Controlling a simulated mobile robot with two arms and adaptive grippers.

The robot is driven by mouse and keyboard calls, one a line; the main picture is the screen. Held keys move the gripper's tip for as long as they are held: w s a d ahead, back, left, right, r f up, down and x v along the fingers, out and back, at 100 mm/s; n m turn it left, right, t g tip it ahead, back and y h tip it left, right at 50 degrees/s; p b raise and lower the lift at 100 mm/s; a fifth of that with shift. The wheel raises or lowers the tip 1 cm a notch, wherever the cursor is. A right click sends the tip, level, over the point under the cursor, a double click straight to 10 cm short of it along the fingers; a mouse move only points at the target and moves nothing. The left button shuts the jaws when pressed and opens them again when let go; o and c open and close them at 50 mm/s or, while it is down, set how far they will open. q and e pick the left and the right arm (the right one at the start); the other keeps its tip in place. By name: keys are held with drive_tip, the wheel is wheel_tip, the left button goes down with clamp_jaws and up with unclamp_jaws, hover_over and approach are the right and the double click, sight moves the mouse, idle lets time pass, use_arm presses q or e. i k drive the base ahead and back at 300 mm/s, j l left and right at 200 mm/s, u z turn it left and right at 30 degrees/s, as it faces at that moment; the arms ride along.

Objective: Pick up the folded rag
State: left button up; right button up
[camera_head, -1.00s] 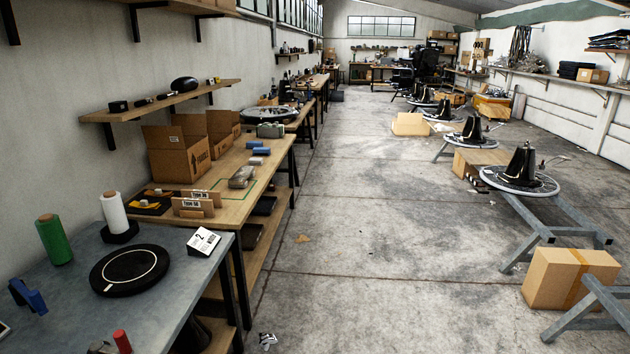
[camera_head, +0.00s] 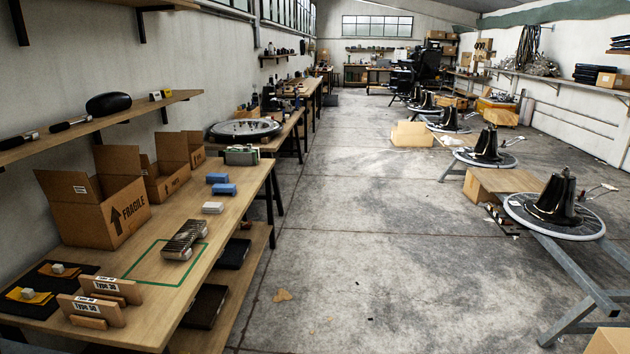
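I cannot tell for certain which thing is the folded rag. Two flat yellow cloth-like pieces lie at the front left of the wooden workbench, a nearer one (camera_head: 38,297) and a farther one (camera_head: 72,273), each with a small pale block on it, on dark mats. Farther along the bench lie two small blue blocks, one (camera_head: 217,178) behind the other (camera_head: 223,190), and a pale flat block (camera_head: 212,208). Neither of my grippers is in view.
The wooden workbench (camera_head: 130,250) runs along the left wall. It holds open cardboard boxes (camera_head: 125,217), type signs (camera_head: 92,309) and a ribbed grey object (camera_head: 185,239) by a green outline. Round chair bases (camera_head: 552,214) stand on the right. The concrete floor (camera_head: 350,230) between is mostly clear.

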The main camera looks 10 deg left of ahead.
sight(207, 207)
drive_tip(key=i+l, duration=0.1)
drive_tip(key=i, duration=1.9)
drive_tip(key=i+j+u, duration=0.1)
drive_tip(key=i+u, duration=0.5)
drive_tip(key=u, duration=0.15)
drive_tip(key=i+l+u, duration=0.1)
drive_tip(key=i+u, duration=0.3)
drive_tip(key=k, duration=0.05)
